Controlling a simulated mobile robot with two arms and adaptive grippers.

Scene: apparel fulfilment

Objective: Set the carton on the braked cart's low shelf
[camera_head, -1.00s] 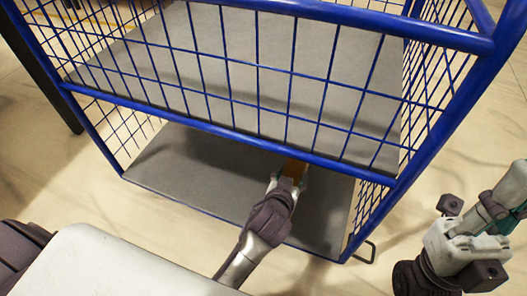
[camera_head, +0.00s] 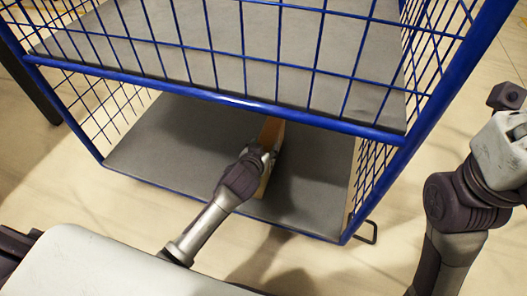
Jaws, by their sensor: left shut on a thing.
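The brown carton (camera_head: 271,132) is in the lower opening of the blue cart, over its grey low shelf (camera_head: 165,145). It looks narrow and upright, and its top is partly behind the blue front rail. My left gripper (camera_head: 262,158) is shut on the carton's near side and covers part of it. I cannot tell whether the carton's bottom touches the shelf. My right arm (camera_head: 460,205) stands outside the cart at the right, and its gripper is not in view.
A blue rail (camera_head: 210,97) crosses just above the left gripper, below the grey upper shelf (camera_head: 345,55) and front mesh. Mesh sides close the cart left and right. The low shelf is bare left of the carton. A dark post stands far left.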

